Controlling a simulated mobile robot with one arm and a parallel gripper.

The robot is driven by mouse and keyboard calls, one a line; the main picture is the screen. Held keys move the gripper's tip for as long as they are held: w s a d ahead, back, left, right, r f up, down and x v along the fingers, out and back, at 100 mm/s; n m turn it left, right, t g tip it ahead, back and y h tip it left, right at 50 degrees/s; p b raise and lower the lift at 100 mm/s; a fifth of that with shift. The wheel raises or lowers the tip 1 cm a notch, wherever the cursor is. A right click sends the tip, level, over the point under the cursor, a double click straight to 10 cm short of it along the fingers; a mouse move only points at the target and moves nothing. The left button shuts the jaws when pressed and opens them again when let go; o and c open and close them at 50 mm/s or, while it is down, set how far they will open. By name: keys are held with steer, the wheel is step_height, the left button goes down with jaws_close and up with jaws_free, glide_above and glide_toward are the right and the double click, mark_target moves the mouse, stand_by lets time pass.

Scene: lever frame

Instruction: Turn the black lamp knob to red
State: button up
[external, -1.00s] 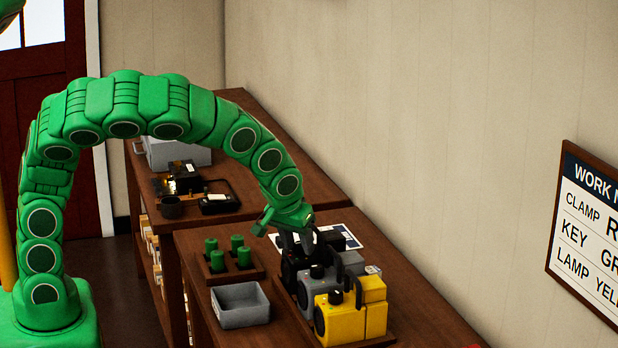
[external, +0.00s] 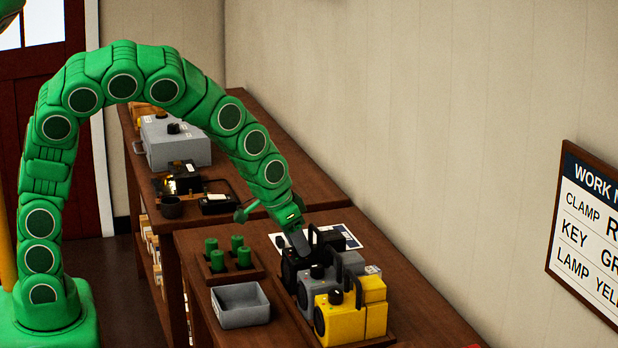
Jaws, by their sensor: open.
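The black lamp (external: 291,272) stands at the far end of a row of three boxy lamps on the near bench, behind a grey lamp (external: 311,287) and a yellow lamp (external: 350,312). My gripper (external: 301,248) points down at the top of the black lamp, in front of its dark handle. It is open, and its grey finger is at or just above the lamp top. I cannot tell whether it touches. The black lamp's knob cannot be made out behind the gripper. The grey and yellow lamps show black knobs on top.
A grey open bin (external: 240,305) and a wooden rack (external: 232,270) with several green pegs stand left of the lamps. A paper sheet (external: 345,236) lies behind them. A wall sign (external: 590,235) is cut off at the right edge.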

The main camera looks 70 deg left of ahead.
steer(key=shift+a+m+h, duration=0.2)
steer(key=shift+m+h, duration=0.7)
steer(key=shift+m, duration=1.4)
steer(key=shift+m+g+h, duration=0.5)
steer(key=shift+m, duration=1.2)
steer(key=shift+a+r, duration=0.1)
steer(key=v, duration=0.8)
steer(key=s+d+r+n+g, duration=0.1)
steer(key=s+n+g, duration=0.1)
steer(key=s, duration=1.1)
steer(key=s+d+r+n+g+y, duration=0.1)
steer(key=s+r+n, duration=0.1)
steer(key=s, duration=1.1)
steer(key=shift+g, duration=0.4)
steer(key=shift+s, duration=0.1)
steer(key=s+a+n+g+y, duration=0.1)
steer(key=s+a+n, duration=0.1)
steer(key=s, duration=1.1)
steer(key=shift+s+f+n+g, duration=0.15)
steer(key=shift+f+n+g, duration=0.15)
steer(key=shift+n, duration=0.1)
